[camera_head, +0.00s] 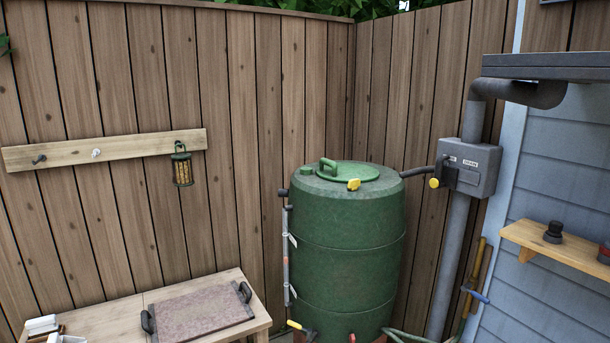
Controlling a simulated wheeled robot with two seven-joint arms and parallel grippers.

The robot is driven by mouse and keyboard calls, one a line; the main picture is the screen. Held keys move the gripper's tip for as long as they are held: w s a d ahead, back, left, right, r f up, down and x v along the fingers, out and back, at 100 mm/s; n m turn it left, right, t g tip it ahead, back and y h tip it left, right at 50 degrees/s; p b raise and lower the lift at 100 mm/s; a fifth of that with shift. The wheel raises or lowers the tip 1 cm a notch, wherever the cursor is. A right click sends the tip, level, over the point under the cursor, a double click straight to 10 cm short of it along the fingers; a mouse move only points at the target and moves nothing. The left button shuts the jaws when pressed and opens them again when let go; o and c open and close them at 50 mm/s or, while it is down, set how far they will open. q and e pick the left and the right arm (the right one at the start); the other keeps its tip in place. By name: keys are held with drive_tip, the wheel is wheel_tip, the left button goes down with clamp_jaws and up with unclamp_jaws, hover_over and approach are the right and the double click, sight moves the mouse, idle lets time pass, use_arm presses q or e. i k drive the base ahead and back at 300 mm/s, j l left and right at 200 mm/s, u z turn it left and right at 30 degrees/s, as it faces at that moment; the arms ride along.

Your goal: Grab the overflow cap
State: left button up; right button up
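A green rain barrel (347,260) stands in the fence corner with a round lid (347,172) on top. A dark stub (283,192) sticks out of its upper left side. A dark, stepped cap-like piece (553,232) stands on the wooden shelf (565,254) at the right. A red piece (603,255) is partly cut off by the frame edge there. I cannot tell for certain which of these is the overflow cap. Neither of my grippers is in view.
A grey diverter box (470,168) with a yellow knob joins the barrel by a dark hose. A wooden bench (105,322) at lower left holds a dark-handled board (203,312). A lantern (182,165) hangs on the fence rail. Yellow-handled tools lean beside the downpipe.

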sight(304, 170)
drive_tip(key=i+j+z, duration=0.1)
drive_tip(key=z, duration=0.8)
drive_tip(key=i+j+z, duration=0.15)
drive_tip(key=j+z, duration=0.65)
drive_tip(key=j, duration=0.15)
drive_tip(key=j+z, duration=0.4)
drive_tip(key=j, duration=0.15)
drive_tip(key=i, duration=0.05)
